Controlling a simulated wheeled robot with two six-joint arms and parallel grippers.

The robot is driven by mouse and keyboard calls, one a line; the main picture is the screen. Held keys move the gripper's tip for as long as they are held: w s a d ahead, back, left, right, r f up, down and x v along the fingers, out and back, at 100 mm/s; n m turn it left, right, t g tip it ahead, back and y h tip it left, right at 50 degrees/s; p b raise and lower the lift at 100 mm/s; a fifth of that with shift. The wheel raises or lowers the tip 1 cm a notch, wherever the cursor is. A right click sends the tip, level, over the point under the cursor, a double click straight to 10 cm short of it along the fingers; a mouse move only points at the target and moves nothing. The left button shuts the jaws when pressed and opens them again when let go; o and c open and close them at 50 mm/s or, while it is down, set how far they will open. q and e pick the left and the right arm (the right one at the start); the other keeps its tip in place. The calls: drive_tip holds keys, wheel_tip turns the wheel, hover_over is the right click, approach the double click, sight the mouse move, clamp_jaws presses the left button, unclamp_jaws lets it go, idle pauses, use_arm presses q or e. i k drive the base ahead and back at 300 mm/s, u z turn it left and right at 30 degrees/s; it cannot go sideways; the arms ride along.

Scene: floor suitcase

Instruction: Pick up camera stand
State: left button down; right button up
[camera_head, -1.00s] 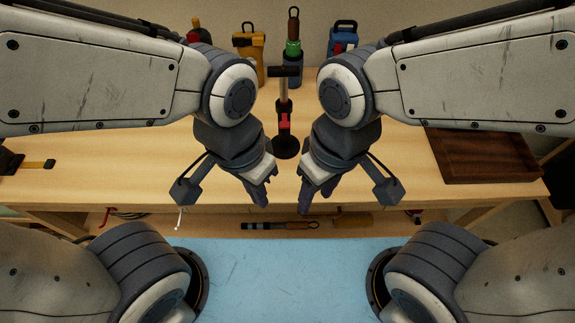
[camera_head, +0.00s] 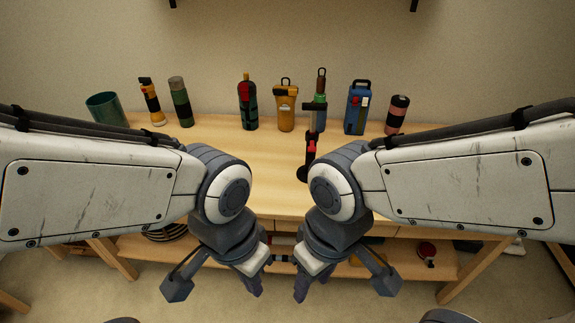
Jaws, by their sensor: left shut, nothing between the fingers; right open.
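The camera stand (camera_head: 311,147) is a thin upright post with a black top bar, a red clamp and a dark round base. It stands on the wooden table (camera_head: 265,160), and its base is partly covered by my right arm. My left gripper (camera_head: 254,286) is shut and empty, hanging in front of the table edge, lower left of the stand. My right gripper (camera_head: 300,290) is open and empty, below the stand in the picture. Neither gripper touches the stand.
Along the back of the table stand a green cup (camera_head: 106,110), a yellow bottle (camera_head: 286,108), a blue bottle (camera_head: 357,108), a pink-and-black bottle (camera_head: 397,114) and several others. A lower shelf (camera_head: 410,262) holds items. The tabletop left of the stand is clear.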

sight(301, 174)
drive_tip(key=u, duration=0.6)
drive_tip(key=i, duration=0.95)
drive_tip(key=z, duration=0.35)
